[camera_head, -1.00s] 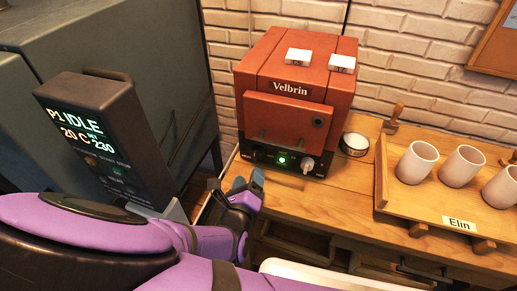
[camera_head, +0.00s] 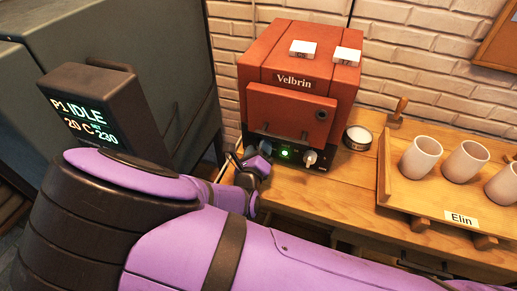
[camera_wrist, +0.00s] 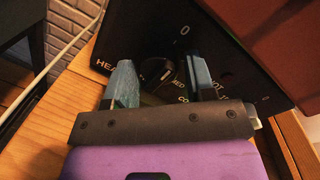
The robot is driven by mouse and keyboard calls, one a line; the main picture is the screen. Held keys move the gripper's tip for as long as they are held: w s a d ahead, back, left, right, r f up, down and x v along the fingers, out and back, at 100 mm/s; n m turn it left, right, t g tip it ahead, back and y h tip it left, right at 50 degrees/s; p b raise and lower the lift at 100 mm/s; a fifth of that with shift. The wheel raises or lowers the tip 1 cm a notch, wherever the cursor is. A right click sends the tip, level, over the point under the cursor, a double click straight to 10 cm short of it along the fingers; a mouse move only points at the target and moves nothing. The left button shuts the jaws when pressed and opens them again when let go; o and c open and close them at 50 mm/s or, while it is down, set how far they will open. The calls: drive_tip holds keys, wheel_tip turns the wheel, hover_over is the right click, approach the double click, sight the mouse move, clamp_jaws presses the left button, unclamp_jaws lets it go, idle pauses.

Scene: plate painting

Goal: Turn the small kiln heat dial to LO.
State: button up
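The small red kiln (camera_head: 285,105), labelled Velbrin, stands on the wooden bench with a black control panel (camera_head: 290,153) along its lower front. In the wrist view the dark heat dial (camera_wrist: 157,72) sits on the panel beside the letters "HEA" and "MED". My gripper (camera_wrist: 160,82) is open, with one blue-grey fingertip on each side of the dial. I cannot tell whether the fingers touch it. LO and the dial's exact pointing are not clear. In the head view my gripper (camera_head: 252,162) is at the panel's left end and hides the dial.
A lit green button (camera_head: 285,153) and a pale knob (camera_head: 310,158) are on the panel to the right. A round tin (camera_head: 357,138) stands right of the kiln. A wooden tray (camera_head: 384,185) with white cups is farther right. A large grey kiln (camera_head: 150,50) is at left.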

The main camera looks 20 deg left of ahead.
drive_tip(key=c, duration=0.6)
drive_tip(key=shift+m, duration=0.3)
drive_tip(key=m, duration=0.5)
drive_tip(key=shift+f+t, duration=0.1)
drive_tip(key=shift+t, duration=0.2)
drive_tip(key=m+h, duration=0.1)
drive_tip(key=m, duration=0.5)
drive_tip(key=shift+m, duration=0.4)
